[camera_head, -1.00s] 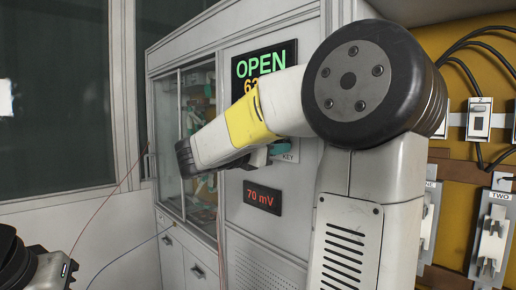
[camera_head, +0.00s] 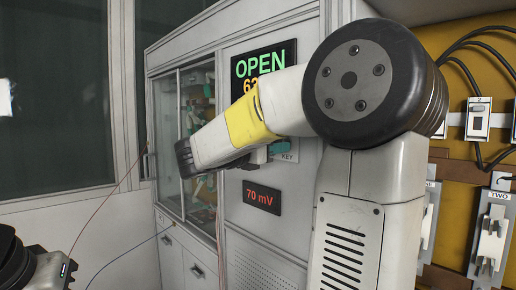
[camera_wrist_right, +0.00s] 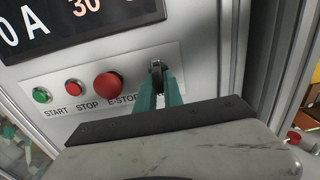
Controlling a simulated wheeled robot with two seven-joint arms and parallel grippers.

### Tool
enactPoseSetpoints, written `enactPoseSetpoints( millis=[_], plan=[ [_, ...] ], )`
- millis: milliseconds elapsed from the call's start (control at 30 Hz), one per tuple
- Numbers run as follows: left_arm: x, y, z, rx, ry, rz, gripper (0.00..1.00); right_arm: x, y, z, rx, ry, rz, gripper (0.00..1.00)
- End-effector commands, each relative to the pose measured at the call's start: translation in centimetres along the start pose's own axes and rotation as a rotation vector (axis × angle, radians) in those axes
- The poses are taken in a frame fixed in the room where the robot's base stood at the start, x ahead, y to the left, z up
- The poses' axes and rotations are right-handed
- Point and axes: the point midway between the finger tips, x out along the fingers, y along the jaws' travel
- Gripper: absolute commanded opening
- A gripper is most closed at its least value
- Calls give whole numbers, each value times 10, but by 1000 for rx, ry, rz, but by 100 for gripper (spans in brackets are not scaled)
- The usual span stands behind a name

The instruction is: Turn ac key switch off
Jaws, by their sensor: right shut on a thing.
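The AC key switch (camera_wrist_right: 157,66) is on the control panel, right of the E-stop, in the right wrist view. Its dark key shows between the teal fingers of my right gripper (camera_wrist_right: 158,82), which are shut on it. In the head view my right gripper (camera_head: 276,149) is at the panel beside the KEY label (camera_head: 287,156), mostly hidden behind my forearm. The key's exact angle is hard to tell. Part of my left arm shows at the lower left of the head view, but its gripper is out of view.
A red E-stop button (camera_wrist_right: 108,86), a red STOP button (camera_wrist_right: 74,87) and a green START button (camera_wrist_right: 41,95) sit left of the key. The display (camera_head: 262,70) reads OPEN, and a smaller one (camera_head: 262,197) reads 70 mV. A glass cabinet (camera_head: 170,135) stands left.

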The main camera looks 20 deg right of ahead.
Motion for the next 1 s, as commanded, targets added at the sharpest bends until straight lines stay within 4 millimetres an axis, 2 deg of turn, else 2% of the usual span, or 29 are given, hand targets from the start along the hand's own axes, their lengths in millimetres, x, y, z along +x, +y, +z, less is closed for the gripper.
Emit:
enactPoseSetpoints(
  millis=[33, 67, 133, 167, 533, 833, 1000],
  plan=[
    [0, 0, 0, 0, 0, 0, 0, 0, 0, -1, -3, 2, 1, 0],
    [0, 0, 0, 0, 0, 0, 0, 0, 0, -1, -3, 2, 1, 18],
    [0, 0, 0, 0, 0, 0, 0, 0, 0, -1, -2, 2, 1, 31],
    [0, 0, 0, 0, 0, 0, 0, 0, 0, -1, -2, 1, 1, 34],
    [0, 0, 0, 0, 0, 0, 0, -5, 1, 0, 0, 1, 2, 34],
    [0, 0, 0, 0, 0, 0, 0, -54, 1, 0, -1, 0, 5, 34],
    [0, 0, 0, 0, 0, 0, 0, -74, 1, -1, -2, 1, 3, 34]
  ],
)
